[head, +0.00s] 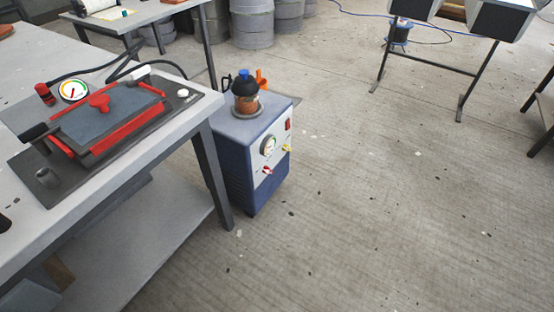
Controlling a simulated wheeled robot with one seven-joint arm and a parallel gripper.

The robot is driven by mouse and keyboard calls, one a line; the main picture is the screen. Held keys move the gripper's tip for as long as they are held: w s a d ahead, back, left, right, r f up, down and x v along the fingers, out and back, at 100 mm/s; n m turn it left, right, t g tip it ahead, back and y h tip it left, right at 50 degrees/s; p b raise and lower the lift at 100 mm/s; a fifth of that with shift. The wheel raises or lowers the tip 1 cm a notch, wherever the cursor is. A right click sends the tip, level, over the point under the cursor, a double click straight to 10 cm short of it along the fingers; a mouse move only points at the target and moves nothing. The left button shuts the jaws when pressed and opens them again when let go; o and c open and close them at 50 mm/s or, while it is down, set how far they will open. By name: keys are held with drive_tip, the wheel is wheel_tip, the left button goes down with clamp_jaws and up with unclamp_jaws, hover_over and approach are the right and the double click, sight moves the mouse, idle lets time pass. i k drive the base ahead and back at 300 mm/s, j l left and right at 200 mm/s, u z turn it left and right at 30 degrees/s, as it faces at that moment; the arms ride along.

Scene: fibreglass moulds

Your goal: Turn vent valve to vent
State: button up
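A blue and white pump unit (239,160) stands on the floor beside the grey bench. Its front panel carries a round gauge (268,145), a red-tipped fitting (267,170), a yellow fitting (287,148) and a red switch (287,125). On its top sit a clear pot with a black lid (246,92) and amber contents, and an orange handle (262,79) standing upright behind it. I cannot tell which of these is the vent valve, and no label is readable. My gripper is not in view.
The grey bench (176,140) fills the left; on it lie a red-framed mould (117,107), a dial gauge (73,90) and black hoses. Grey drums (252,22) stand at the back. A dark-legged stand (424,51) is at upper right. The concrete floor right of the pump is open.

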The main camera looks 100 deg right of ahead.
sight(285, 148)
drive_tip(key=j+z, duration=0.2)
drive_tip(key=z, duration=0.2)
drive_tip(key=j+z, duration=0.15)
drive_tip(key=z, duration=0.25)
drive_tip(key=j+z, duration=0.2)
drive_tip(key=z, duration=0.2)
drive_tip(key=k+j+z, duration=0.1)
drive_tip(key=z, duration=2.45)
drive_tip(key=i+l+z, duration=0.15)
drive_tip(key=z, duration=0.3)
drive_tip(key=i+l+z, duration=0.1)
drive_tip(key=z, duration=0.3)
drive_tip(key=i+z, duration=0.25)
drive_tip(key=z, duration=0.2)
drive_tip(key=i+l, duration=0.1)
drive_tip(key=i, duration=4.1)
drive_tip(key=i+u, duration=0.15)
drive_tip(key=u, duration=0.25)
drive_tip(key=i+u, duration=0.1)
drive_tip(key=u, duration=0.3)
drive_tip(key=i+l+u, duration=0.1)
drive_tip(key=u, duration=0.3)
drive_tip(key=i+l+u, duration=0.1)
drive_tip(key=u, duration=2.45)
